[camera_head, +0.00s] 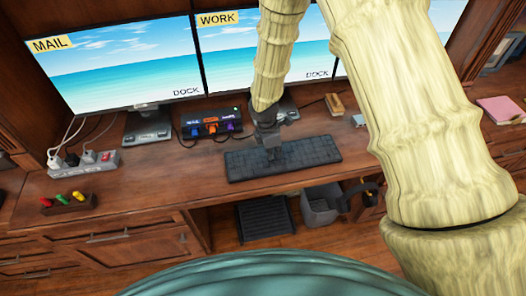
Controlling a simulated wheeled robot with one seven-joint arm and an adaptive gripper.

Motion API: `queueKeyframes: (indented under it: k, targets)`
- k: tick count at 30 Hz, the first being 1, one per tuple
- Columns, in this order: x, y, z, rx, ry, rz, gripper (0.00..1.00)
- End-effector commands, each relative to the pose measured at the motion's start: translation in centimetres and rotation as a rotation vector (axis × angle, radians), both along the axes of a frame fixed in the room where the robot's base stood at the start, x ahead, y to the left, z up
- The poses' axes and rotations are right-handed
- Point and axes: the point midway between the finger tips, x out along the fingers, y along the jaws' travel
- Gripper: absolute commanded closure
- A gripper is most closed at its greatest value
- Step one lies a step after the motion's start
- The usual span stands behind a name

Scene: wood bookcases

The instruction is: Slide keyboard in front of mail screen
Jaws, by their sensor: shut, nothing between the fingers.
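The black keyboard (315,150) lies flat on the wooden desk, in front of the screen labelled WORK. The mail screen (120,65) stands to its left at the back of the desk, labelled MAIL, on a dark stand (147,127). My gripper (275,160) is shut and empty, pointing down at the left half of the keyboard. Its tips appear at or just above the keys; I cannot tell whether they touch. The gripper hides a small part of the keyboard.
A black dock with coloured plugs (211,127) stands behind the keyboard's left end. A power strip (85,164) and a tray with coloured pieces (68,202) lie at the left. The desk (165,175) is clear between them and the keyboard. The work screen (228,60) stands behind.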

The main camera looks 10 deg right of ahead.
Motion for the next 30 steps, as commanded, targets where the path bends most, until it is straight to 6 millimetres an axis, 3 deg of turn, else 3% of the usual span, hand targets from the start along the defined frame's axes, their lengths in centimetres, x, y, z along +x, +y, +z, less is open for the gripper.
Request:
queueKeyframes:
  k: [8,15,30]
  targets:
    - [0.0,-4.2,0.1,0.000,0.002,-0.004,1.00]
    - [0.0,-4.0,-1.4,0.000,0.001,-0.002,1.00]
    - [-0.4,-4.1,-2.1,0.001,0.007,-0.009,1.00]
